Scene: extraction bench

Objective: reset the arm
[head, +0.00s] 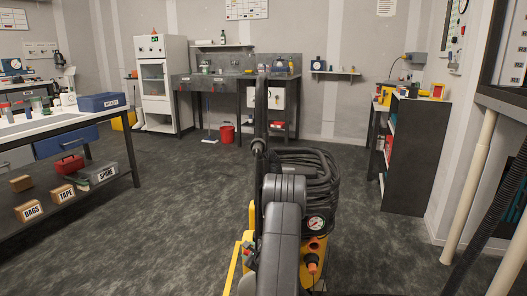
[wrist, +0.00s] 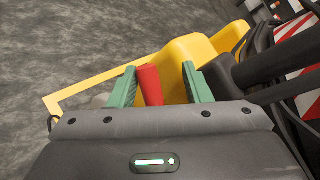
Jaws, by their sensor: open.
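My gripper (wrist: 159,68) shows in the wrist view with its two green fingers spread apart. A red piece (wrist: 150,85) shows between the fingers, close to the left one; I cannot tell what it is or whether it touches the finger. Yellow and black parts of my own body lie just beyond the fingers, over the grey floor. In the head view my dark arm stands folded at the bottom middle, above my yellow base, and the gripper cannot be made out clearly there.
A workbench (head: 62,125) with a blue box (head: 101,102) stands at the left. A dark shelf unit (head: 411,150) stands at the right. A sink bench (head: 222,83), a white cabinet (head: 157,105) and a red bucket (head: 226,133) are at the back. The floor (head: 180,200) between is clear.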

